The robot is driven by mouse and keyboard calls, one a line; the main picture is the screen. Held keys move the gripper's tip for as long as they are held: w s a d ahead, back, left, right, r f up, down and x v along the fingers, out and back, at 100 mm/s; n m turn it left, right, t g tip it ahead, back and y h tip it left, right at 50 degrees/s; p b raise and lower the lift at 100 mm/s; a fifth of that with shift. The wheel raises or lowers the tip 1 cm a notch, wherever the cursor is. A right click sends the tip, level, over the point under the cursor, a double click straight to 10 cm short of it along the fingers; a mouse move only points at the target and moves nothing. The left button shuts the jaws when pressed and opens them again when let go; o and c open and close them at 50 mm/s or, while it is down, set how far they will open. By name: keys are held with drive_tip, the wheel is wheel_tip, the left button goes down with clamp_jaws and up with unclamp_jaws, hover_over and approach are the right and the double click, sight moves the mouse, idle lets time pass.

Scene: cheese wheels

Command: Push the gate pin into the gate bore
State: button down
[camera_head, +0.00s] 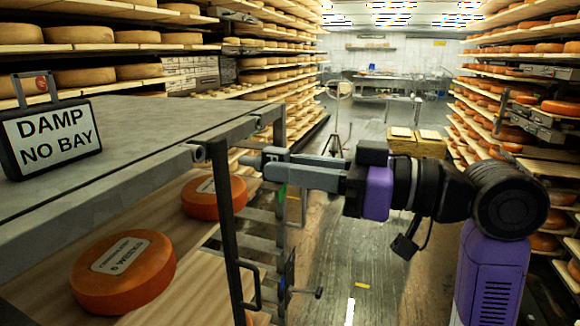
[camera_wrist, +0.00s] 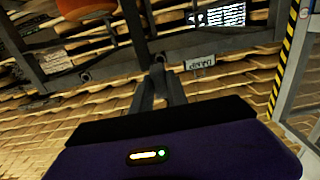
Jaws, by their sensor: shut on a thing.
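My gripper (camera_head: 276,163) reaches left from the arm and is shut on the gate pin (camera_head: 251,161), a small grey pin whose tapered tip points left. The gate bore (camera_head: 198,153) is a round, dark-centred hole at the grey frame's corner, left of the pin tip and slightly higher. A clear gap separates the tip from the bore. In the wrist view, my fingers (camera_wrist: 166,85) point away from the camera, with the pin (camera_wrist: 158,60) small and dim between their ends. A round end that looks like the bore (camera_wrist: 85,76) lies to their left there.
A grey-topped rack (camera_head: 120,145) holds a "DAMP NO BAY" sign (camera_head: 52,138). Orange cheese wheels (camera_head: 124,271) lie on the shelf below. A dark gate frame with a handle (camera_head: 250,285) hangs beneath the bore.

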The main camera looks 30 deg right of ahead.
sight(253, 163)
drive_tip(key=shift+x, duration=2.8)
drive_tip(key=shift+x, duration=2.05)
drive_tip(key=c, duration=1.2)
unclamp_jaws()
drive_tip(key=shift+c, duration=0.2)
drive_tip(key=shift+b+v, duration=0.95)
drive_tip(key=shift+v, duration=3)
drive_tip(key=shift+o, duration=0.2)
